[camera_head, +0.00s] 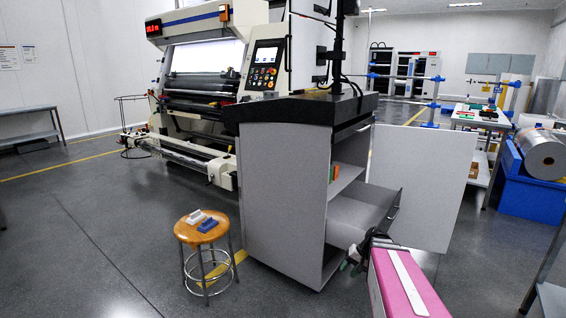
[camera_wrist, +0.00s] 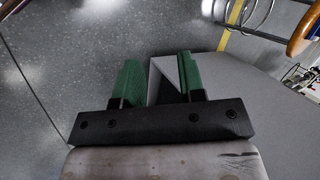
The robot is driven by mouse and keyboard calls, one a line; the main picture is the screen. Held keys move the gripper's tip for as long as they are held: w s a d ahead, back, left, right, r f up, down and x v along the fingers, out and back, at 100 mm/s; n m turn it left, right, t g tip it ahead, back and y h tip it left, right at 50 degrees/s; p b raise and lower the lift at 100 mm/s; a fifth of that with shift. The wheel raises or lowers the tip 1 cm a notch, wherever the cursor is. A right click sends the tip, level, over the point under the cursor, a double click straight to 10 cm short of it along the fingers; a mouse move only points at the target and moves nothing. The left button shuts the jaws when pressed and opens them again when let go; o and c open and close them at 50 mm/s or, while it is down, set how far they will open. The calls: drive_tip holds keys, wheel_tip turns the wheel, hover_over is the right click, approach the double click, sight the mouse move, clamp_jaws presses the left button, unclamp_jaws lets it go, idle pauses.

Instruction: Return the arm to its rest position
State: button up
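My arm shows at the lower right of the head view as a pink link with a white stripe. My gripper (camera_head: 350,260) is low in front of the grey cabinet's open lower drawer.
The grey cabinet (camera_head: 283,195) with its dark top stands close by, its door (camera_head: 425,180) swung open to the right and a drawer (camera_head: 365,215) pulled out. A wooden stool (camera_head: 202,232) holds blue and white items.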

drive_tip(key=s+a+r+n+h, duration=0.2)
drive_tip(key=s+a+h, duration=0.4)
drive_tip(key=a, duration=0.1)
drive_tip(key=shift+s+r+n, duration=0.15)
drive_tip(key=shift+s+n, duration=0.15)
drive_tip(key=shift+n, duration=0.1)
drive_tip(key=shift+w+g, duration=0.1)
drive_tip(key=shift+g, duration=0.2)
idle(0.6)
